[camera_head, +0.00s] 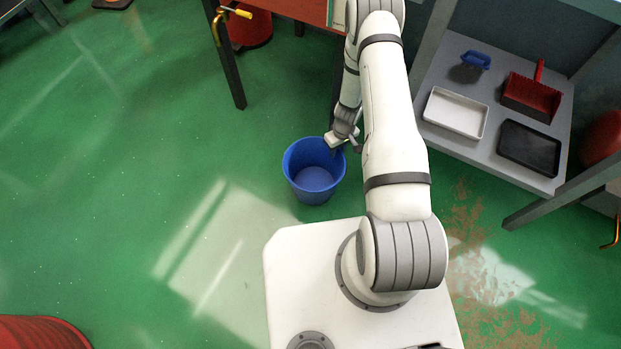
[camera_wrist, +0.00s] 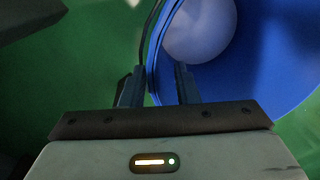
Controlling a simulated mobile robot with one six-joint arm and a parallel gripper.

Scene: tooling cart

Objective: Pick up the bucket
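The blue bucket (camera_head: 314,180) stands upright and empty on the green floor, just ahead of my base. My gripper (camera_head: 344,146) is at the bucket's far right rim, pointing down. In the wrist view the bucket (camera_wrist: 268,60) fills the upper right, and its rim runs down between the two fingers of my gripper (camera_wrist: 159,88). A gap shows between the right finger and the rim, so the fingers look open around the wall. The left finger is close to the rim's outer side; whether it touches I cannot tell. A dark curved line follows the rim.
A grey shelf (camera_head: 446,137) at the right holds a white tray (camera_head: 456,112), a black tray (camera_head: 529,146), a red dustpan (camera_head: 531,97) and a blue item (camera_head: 476,60). A red container (camera_head: 250,27) stands beneath the table behind. The floor left of the bucket is clear.

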